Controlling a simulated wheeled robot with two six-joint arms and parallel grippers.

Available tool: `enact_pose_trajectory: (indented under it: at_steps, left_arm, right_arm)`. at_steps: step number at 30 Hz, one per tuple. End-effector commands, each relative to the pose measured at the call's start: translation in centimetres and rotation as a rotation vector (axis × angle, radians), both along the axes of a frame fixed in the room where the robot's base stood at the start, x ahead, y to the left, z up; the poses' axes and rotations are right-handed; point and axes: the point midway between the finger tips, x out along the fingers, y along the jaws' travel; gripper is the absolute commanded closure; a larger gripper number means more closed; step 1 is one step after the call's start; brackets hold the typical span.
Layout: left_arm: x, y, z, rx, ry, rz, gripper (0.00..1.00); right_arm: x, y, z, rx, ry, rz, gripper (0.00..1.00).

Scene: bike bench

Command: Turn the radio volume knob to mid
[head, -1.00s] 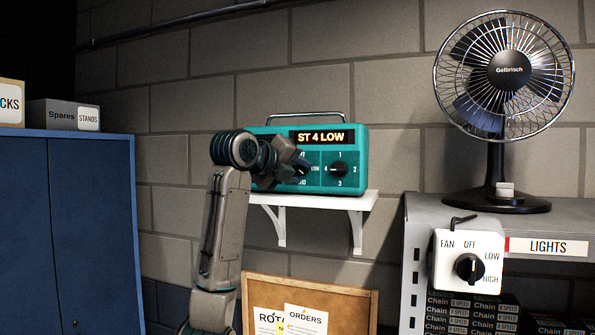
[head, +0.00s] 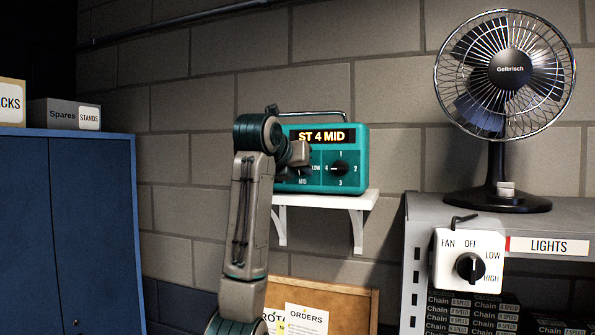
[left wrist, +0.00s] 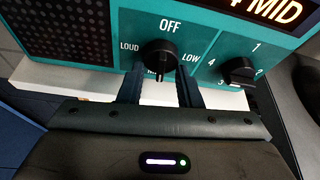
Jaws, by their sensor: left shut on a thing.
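The teal radio (head: 322,190) stands on a white wall shelf (head: 368,196); its display (head: 323,137) reads "ST 4 MID". In the left wrist view the black volume knob (left wrist: 160,56) sits among the labels OFF, LOUD, LOW and a partly covered MID, its lower end pointing down toward MID. My left gripper (head: 301,168) is at the radio's front. In the left wrist view its fingers (left wrist: 161,78) stand on either side of the knob, shut on it. In the head view the gripper mostly hides the knob. My right gripper is not in view.
The station knob (head: 339,168), marked 1 to 4, is just right of the volume knob, its pointer toward 4. A fan (head: 508,80) and its switch box (head: 450,268) are farther right. A blue cabinet (head: 70,220) is at left; a notice board (head: 350,310) hangs below.

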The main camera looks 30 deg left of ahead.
Motion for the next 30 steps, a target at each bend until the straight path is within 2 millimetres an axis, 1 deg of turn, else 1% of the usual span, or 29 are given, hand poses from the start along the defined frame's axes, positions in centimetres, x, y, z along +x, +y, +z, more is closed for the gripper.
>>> enact_pose_trajectory:
  at_steps: [6, 19, 20, 22, 23, 30]
  left_arm:
    - [0.04, -0.07, -0.20, 0.040, 0.013, -0.002, 0.91]
    - [0.04, -0.04, -0.24, 0.047, 0.016, -0.002, 0.91]
    - [0.04, -0.04, -0.24, 0.047, 0.016, -0.002, 0.65]
    - [0.04, -0.04, -0.21, 0.046, 0.015, -0.001, 0.51]
    - [0.03, -0.04, -0.20, 0.046, 0.015, -0.001, 0.47]
    - [0.00, -0.01, -0.09, 0.047, 0.012, 0.000, 0.47]
  right_arm:
    - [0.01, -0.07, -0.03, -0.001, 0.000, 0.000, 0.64]
    - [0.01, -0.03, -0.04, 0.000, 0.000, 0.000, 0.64]
    - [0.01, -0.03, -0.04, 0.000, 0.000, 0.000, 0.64]
    - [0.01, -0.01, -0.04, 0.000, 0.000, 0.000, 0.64]
    - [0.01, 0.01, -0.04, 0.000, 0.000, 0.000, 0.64]
    - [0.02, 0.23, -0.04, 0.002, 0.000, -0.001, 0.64]
